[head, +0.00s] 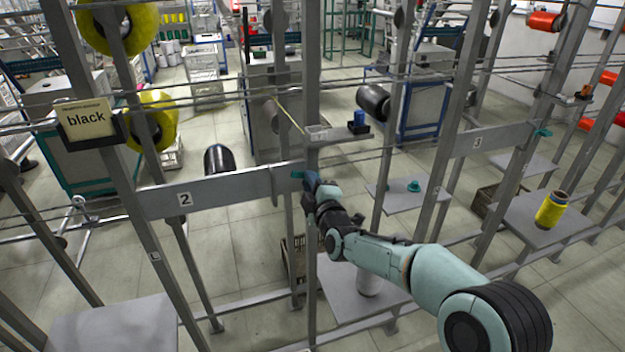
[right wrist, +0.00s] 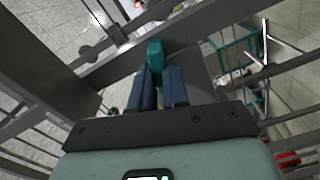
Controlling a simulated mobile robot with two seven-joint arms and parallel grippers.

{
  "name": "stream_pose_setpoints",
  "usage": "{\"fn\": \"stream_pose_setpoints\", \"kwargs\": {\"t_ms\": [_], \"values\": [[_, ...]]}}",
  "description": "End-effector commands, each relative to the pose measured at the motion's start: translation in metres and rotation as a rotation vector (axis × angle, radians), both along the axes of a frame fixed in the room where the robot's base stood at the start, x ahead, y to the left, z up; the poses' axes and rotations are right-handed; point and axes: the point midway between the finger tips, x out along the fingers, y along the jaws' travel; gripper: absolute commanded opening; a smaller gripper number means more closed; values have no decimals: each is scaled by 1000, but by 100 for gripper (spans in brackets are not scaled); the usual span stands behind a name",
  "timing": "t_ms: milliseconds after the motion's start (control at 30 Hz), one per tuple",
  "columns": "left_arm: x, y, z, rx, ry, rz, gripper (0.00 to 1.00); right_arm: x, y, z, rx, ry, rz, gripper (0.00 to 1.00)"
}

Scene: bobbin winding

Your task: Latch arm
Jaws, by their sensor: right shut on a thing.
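The grey latch arm (head: 225,191), marked 2, runs nearly level across the frame between the posts. Its teal end (head: 297,174) is by the middle post. My right gripper (head: 311,184) is at this end, shut on the teal handle. In the right wrist view the teal handle (right wrist: 154,55) stands between the two blue fingers (right wrist: 159,88), which partly hide it. A second grey arm (head: 490,139), marked 3, with a teal end (head: 543,132), is farther right. My left gripper is not in view.
Upright posts (head: 312,80) and thin rails surround my right arm closely. A sign reading black (head: 86,117) is at left. Yellow bobbins (head: 153,120), a black bobbin (head: 219,159) and a yellow spool (head: 551,209) on a grey plate (head: 540,232) are nearby.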

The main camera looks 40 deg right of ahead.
Motion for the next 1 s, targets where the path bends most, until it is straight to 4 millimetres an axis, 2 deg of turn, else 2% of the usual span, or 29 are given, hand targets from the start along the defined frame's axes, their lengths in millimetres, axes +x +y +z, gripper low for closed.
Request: {"fn": "stream_pose_setpoints", "kwargs": {"t_ms": [400, 1000], "values": [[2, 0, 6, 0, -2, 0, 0, 0, 0, -2, -253, 74, -2, 0], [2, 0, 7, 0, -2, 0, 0, 0, 0, -4, -325, 95, -3, 0]]}}
